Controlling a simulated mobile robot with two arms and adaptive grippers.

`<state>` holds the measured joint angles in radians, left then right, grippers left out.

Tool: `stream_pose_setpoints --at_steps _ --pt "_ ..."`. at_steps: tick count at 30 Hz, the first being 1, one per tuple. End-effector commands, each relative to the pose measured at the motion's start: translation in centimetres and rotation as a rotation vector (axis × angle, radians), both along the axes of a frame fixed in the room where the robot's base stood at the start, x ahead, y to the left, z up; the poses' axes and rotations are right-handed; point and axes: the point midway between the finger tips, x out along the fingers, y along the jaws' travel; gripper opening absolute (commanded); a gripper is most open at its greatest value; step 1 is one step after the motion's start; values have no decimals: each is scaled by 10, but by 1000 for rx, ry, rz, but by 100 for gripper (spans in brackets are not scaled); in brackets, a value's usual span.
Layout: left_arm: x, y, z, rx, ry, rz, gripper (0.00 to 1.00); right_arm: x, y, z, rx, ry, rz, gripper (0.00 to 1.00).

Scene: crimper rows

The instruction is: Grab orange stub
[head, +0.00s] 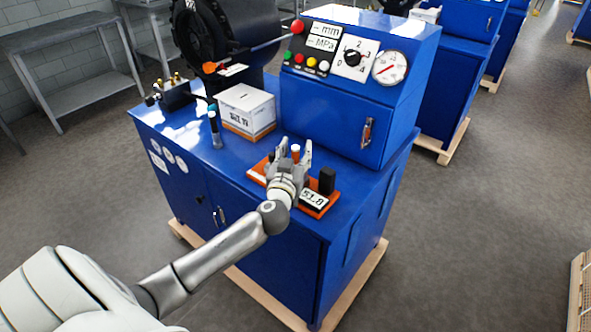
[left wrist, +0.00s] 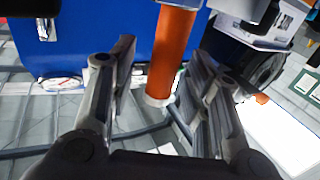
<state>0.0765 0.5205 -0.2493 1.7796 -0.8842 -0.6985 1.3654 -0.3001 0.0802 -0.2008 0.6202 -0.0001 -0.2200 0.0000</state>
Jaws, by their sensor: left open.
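The orange stub (head: 295,154) has a white end and stands upright at the orange tray (head: 254,173) on the blue cabinet's top. Its lower part is hidden behind my gripper in the head view. My left gripper (head: 295,159) is open, with its fingertips on either side of the stub. In the left wrist view the stub (left wrist: 173,50) shows large, with its white end (left wrist: 158,98) between the two open fingers (left wrist: 162,62). Gaps show beside the stub, so the fingers look apart from it. My right gripper is not in view.
A black block (head: 327,180) and a display reading 51.8 (head: 314,199) are close right of the gripper. A white and orange box (head: 246,108) and a dark blue-topped tool (head: 214,131) stand to the left. The blue control housing (head: 330,115) rises behind.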

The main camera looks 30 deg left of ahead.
Motion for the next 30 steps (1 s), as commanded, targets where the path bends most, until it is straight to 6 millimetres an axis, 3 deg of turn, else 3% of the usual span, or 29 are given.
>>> stream_pose_setpoints --at_steps 5,15,30 --pt "0 0 -1 1 0 0 45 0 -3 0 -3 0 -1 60" --pt "0 0 -1 1 0 0 1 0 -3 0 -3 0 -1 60" --pt "0 0 4 1 -3 0 0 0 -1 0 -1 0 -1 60"
